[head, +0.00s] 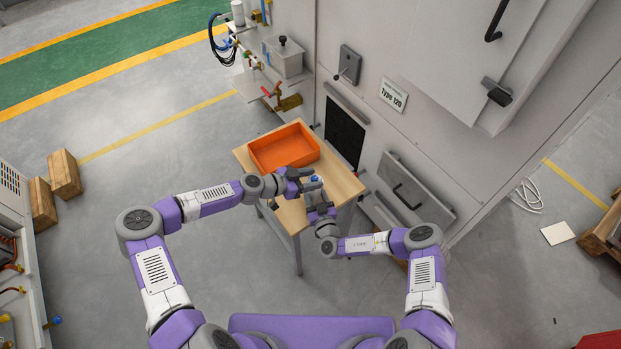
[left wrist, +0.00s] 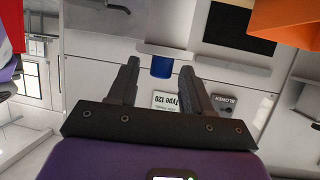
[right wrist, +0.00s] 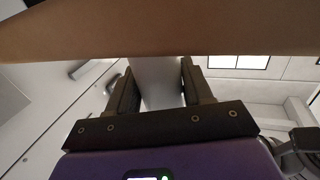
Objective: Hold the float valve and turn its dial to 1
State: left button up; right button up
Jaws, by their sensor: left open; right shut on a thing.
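The float valve shows in the head view as a small pale body with a blue dial (head: 315,178), above the front of the wooden table. My right gripper (head: 317,203) is shut on its pale body (right wrist: 158,82), which fills the gap between the fingers in the right wrist view. My left gripper (head: 305,181) is open, beside the dial end. In the left wrist view the blue dial (left wrist: 161,67) lies between the open fingertips, with room on both sides. The dial's marks are too small to read, and much of the valve is hidden.
An orange tray (head: 284,147) stands on the wooden table (head: 343,183), just behind the grippers. The table's underside or edge (right wrist: 160,30) crosses the top of the right wrist view. A grey cabinet wall (head: 420,130) with handles rises behind and right.

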pick_arm(q)
grip_shut()
dwell(0.3)
